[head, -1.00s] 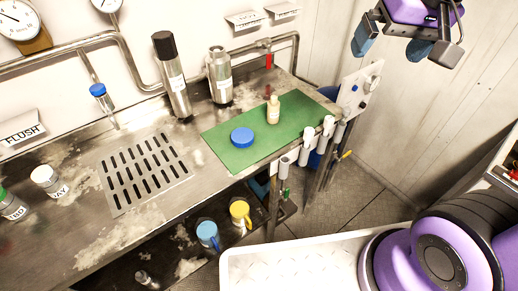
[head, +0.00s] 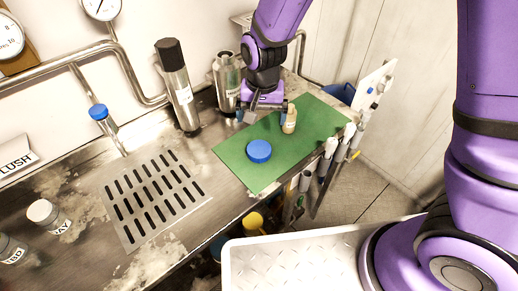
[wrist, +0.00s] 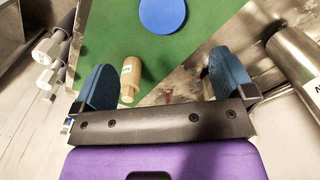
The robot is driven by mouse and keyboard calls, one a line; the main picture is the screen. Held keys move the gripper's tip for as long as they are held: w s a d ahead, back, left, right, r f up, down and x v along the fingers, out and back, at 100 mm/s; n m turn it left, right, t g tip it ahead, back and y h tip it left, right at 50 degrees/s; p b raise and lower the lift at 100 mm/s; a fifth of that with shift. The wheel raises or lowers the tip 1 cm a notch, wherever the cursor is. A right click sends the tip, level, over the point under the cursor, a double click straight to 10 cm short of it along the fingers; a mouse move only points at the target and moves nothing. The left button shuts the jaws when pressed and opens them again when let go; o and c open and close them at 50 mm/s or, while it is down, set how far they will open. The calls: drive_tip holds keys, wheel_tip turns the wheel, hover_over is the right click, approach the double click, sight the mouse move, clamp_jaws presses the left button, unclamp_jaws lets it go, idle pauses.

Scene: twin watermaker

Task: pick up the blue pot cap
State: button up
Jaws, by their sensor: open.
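The blue pot cap (head: 259,151) is a round blue disc lying flat on a green mat (head: 237,165) on the steel counter. It also shows at the top of the wrist view (wrist: 162,14). My gripper (head: 262,115) is above the far part of the mat, beyond the cap and close to a small beige bottle (head: 290,120). In the wrist view my gripper (wrist: 160,85) has its two blue fingers spread wide with nothing held between them. The beige bottle (wrist: 130,80) shows near the left finger, and the cap is farther off, beyond the fingertips.
Two steel flasks (head: 179,85) (head: 227,82) stand at the back, left of my gripper. A slotted drain (head: 152,197) lies left of the mat. White-capped pipes (head: 329,147) line the mat's right edge. A labelled jar (head: 47,216) stands at the left.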

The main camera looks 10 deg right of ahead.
wheel_tip(320, 180, down, 2)
drive_tip(key=a, duration=0.1)
hover_over(259, 151)
drive_tip(key=f, duration=0.5)
drive_tip(key=shift+w+a, duration=0.15)
drive_tip(key=shift+a, duration=0.05)
drive_tip(key=shift+d+f, duration=0.2)
drive_tip(key=shift+f, duration=2.7)
drive_tip(key=c, duration=0.9)
